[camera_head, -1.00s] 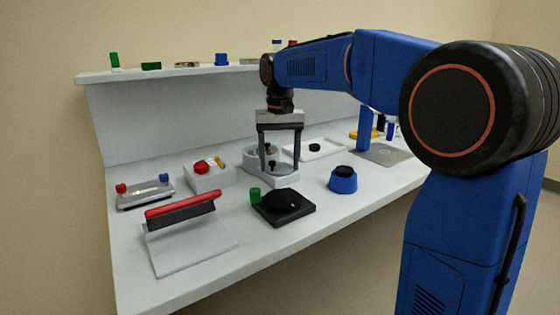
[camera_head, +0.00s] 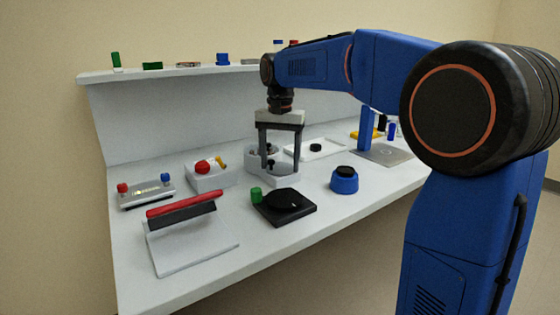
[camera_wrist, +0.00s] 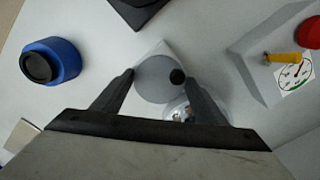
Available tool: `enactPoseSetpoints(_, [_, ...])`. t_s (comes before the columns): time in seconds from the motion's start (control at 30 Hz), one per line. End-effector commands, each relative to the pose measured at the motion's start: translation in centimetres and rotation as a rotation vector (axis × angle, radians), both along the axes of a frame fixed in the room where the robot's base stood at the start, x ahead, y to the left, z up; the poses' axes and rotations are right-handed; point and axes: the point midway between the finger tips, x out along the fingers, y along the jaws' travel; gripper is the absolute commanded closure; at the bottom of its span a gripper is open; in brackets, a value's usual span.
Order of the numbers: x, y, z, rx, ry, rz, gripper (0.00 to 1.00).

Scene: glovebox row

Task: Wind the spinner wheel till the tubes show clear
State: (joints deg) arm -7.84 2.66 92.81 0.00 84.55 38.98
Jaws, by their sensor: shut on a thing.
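The spinner wheel is a grey disc (camera_wrist: 153,82) with a small black knob (camera_wrist: 177,77) near its rim, in the middle of the wrist view. It sits on a pale base (camera_head: 287,181), seen in the head view near the middle of the bench. My gripper (camera_head: 280,166) points straight down over it, and its fingers (camera_wrist: 159,79) stand on opposite sides of the disc, shut on it. The knob is beside the right finger in the wrist view. A shiny round dome (camera_wrist: 181,112) lies beside the disc, partly hidden by my gripper. I cannot make out the tubes.
A white box with a red button (camera_head: 203,166) is left of the spinner. A white tray (camera_head: 328,147) lies behind right. A red-handled press (camera_head: 182,205) is front left.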

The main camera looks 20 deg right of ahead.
Motion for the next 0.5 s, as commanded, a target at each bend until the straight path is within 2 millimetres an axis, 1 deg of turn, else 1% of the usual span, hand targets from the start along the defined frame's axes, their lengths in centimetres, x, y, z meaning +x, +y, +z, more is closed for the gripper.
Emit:
enactPoseSetpoints(0.13, [0.06,-0.01,0.09,-0.001,-0.003,0.000,0.56])
enactPoseSetpoints(0.17, [0.06,-0.01,0.09,-0.001,-0.003,0.000,0.29])
enactPoseSetpoints(0.2, [0.06,-0.01,0.09,-0.001,-0.003,0.000,0.19])
enactPoseSetpoints(0.23, [0.05,-0.01,0.08,0.000,-0.002,0.000,0.15])
enactPoseSetpoints(0.5, [0.03,-0.01,0.06,0.000,-0.001,0.001,0.15])
